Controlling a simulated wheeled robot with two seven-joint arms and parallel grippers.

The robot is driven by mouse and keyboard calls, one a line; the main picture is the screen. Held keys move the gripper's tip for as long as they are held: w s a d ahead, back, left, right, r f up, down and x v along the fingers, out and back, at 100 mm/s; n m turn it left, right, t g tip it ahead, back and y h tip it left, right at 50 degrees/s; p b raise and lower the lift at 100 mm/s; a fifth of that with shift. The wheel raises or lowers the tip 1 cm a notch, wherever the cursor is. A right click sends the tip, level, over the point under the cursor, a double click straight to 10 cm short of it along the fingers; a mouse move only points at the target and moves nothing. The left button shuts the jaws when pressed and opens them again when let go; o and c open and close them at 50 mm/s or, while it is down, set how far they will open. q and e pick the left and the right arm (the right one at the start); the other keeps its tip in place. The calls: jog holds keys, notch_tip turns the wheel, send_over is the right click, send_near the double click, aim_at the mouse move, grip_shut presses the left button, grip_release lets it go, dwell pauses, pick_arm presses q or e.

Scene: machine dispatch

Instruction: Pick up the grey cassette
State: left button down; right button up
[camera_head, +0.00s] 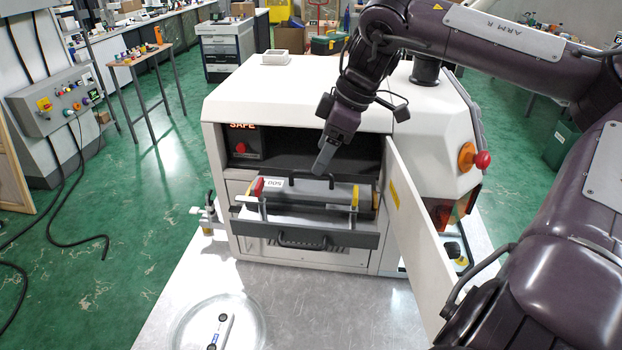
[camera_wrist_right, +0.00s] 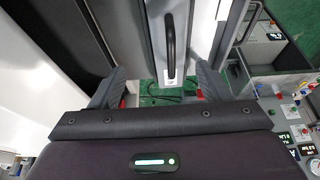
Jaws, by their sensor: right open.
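The grey cassette (camera_head: 342,192) lies in the pulled-out drawer (camera_head: 300,232) at the front of the white machine. It has a dark handle on top, a "500" label, a red part at its left end and a yellow band near its right end. My right gripper (camera_head: 322,170) is just above the cassette, close to its handle. In the right wrist view the fingers (camera_wrist_right: 160,75) are spread and empty, with the cassette (camera_wrist_right: 150,25) and its black handle (camera_wrist_right: 169,45) ahead, between their lines. Contact is not visible. My left gripper is out of view.
The white machine (camera_head: 290,98) shows a lit "SAFE" sign above a red button (camera_head: 240,147). Its open door (camera_head: 412,215) stands right of the drawer, beside my right arm. A round clear dish (camera_head: 185,325) with a white-and-blue item lies on the front tabletop, otherwise largely clear there.

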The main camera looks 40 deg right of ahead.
aim_at(308, 186)
jog(key=shift+w+a+f, duration=0.1)
jog(key=shift+f, duration=0.35)
jog(key=a+f+p, duration=0.2)
jog(key=f+p, duration=0.1)
jog(key=shift+a, duration=0.35)
jog(key=shift+w+f+p, duration=0.2)
jog(key=shift+w+f, duration=0.1)
jog(key=shift+f, duration=0.25)
jog(key=shift+w+f+p, duration=0.15)
jog(key=shift+w+f, duration=0.1)
jog(key=shift+f, duration=0.3)
jog(key=shift+w+f, duration=0.15)
jog(key=shift+f, duration=0.15)
jog(key=shift+a+r, duration=0.1)
jog(key=shift+c, duration=1.4)
jog(key=c, duration=1)
jog(key=shift+c, duration=0.3)
